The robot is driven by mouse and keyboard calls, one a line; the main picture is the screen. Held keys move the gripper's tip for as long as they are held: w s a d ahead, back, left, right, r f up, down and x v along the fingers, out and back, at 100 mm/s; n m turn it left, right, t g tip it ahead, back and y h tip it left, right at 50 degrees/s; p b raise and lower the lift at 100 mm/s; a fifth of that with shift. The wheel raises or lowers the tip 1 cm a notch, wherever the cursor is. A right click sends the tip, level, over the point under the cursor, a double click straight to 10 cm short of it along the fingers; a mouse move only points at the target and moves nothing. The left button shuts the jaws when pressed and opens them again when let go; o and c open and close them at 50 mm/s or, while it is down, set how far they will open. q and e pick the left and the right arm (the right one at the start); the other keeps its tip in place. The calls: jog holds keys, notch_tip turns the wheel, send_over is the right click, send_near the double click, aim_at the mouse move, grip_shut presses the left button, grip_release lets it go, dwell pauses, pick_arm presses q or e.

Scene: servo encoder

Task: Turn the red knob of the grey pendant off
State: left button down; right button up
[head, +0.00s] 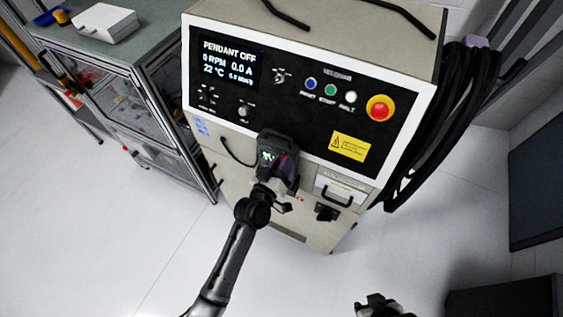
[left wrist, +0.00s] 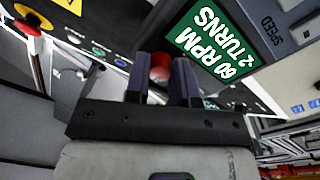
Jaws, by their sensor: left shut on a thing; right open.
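The grey pendant (head: 277,142) hangs at the front of the cabinet, below its black panel. Its green screen (left wrist: 212,42) reads "60 RPM 2 TURNS" in the left wrist view. The red knob (left wrist: 160,62) shows between the two fingers of my left gripper (left wrist: 163,75), which is shut on it. The fingers and the wrist hide part of the knob. In the head view my left gripper (head: 281,172) is at the pendant's lower side. My right gripper (head: 374,302) is at the bottom edge, open and away from the pendant.
The cabinet display (head: 229,62) reads "PENDANT OFF", 0 RPM and 0.0 A. A red emergency button (head: 380,107) is at the panel's right. A glass-sided cart (head: 135,95) stands left; black cables (head: 436,125) hang right. The floor in front is clear.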

pick_arm(q)
jog(key=shift+n, duration=1.6)
jog(key=c, duration=1)
grip_release()
jog(key=shift+o, duration=0.2)
jog(key=v, duration=1.3)
jog(key=shift+s+b, duration=0.4)
jog(key=shift+b, duration=0.05)
jog(key=shift+f, duration=0.15)
